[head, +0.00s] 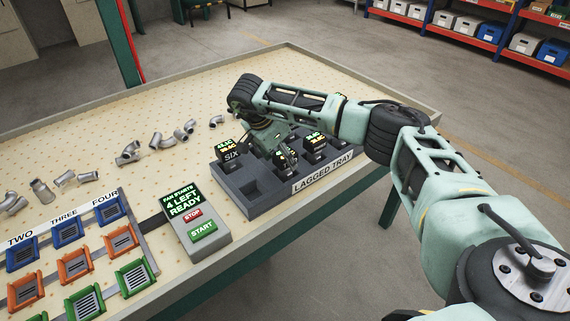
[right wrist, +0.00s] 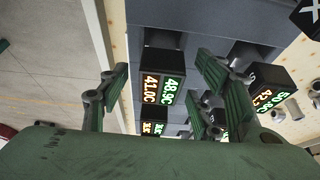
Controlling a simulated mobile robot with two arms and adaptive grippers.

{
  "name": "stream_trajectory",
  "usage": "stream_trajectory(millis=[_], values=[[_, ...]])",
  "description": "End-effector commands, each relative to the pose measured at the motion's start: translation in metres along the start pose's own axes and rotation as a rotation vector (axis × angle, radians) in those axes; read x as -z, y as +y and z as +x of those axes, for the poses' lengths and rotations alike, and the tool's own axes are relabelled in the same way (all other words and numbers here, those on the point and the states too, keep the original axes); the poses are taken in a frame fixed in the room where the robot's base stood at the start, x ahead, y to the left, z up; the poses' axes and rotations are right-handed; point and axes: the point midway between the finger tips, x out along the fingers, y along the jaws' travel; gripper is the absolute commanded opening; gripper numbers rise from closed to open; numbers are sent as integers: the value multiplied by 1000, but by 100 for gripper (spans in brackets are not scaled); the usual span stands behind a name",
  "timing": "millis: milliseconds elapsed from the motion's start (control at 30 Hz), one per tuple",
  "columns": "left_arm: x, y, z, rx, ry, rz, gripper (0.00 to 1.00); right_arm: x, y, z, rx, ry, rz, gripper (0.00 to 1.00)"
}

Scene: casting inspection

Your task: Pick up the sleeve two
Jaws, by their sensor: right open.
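The lagged tray (head: 262,204) is a dark grey block with square wells, on the table's near right edge. Several black sleeves with lit green and orange readouts stand in it. One sleeve (head: 230,156) is marked SIX; the number two shows on none, so I cannot tell which is sleeve two. My right gripper (head: 278,157) is low over the tray, open and empty. In the right wrist view a sleeve (right wrist: 163,75) reading 48.9C and 41.0C shows between the open fingers (right wrist: 168,92); contact cannot be told. My left gripper is out of view.
A control box (head: 196,225) reads "4 LEFT READY", with stop and start buttons. Coloured racks labelled two, three and four (head: 75,268) stand at the left. Metal pipe castings (head: 130,153) lie along the table. The table's back middle is clear.

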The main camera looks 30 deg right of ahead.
Motion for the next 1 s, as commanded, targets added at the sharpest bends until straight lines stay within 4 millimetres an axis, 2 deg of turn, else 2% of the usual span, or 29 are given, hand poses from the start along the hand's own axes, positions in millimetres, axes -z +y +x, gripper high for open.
stream_trajectory(millis=[33, 200, 467, 1000], values=[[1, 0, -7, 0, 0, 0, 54, 1, 3, 7, -6, 1, 0, 59], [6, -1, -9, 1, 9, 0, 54, 0, 2, 28, -2, 0, 1, 59], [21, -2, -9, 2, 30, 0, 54, 0, 2, 32, 0, 1, 0, 59], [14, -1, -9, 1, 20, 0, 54, 0, 2, 31, 0, 1, 0, 13]])
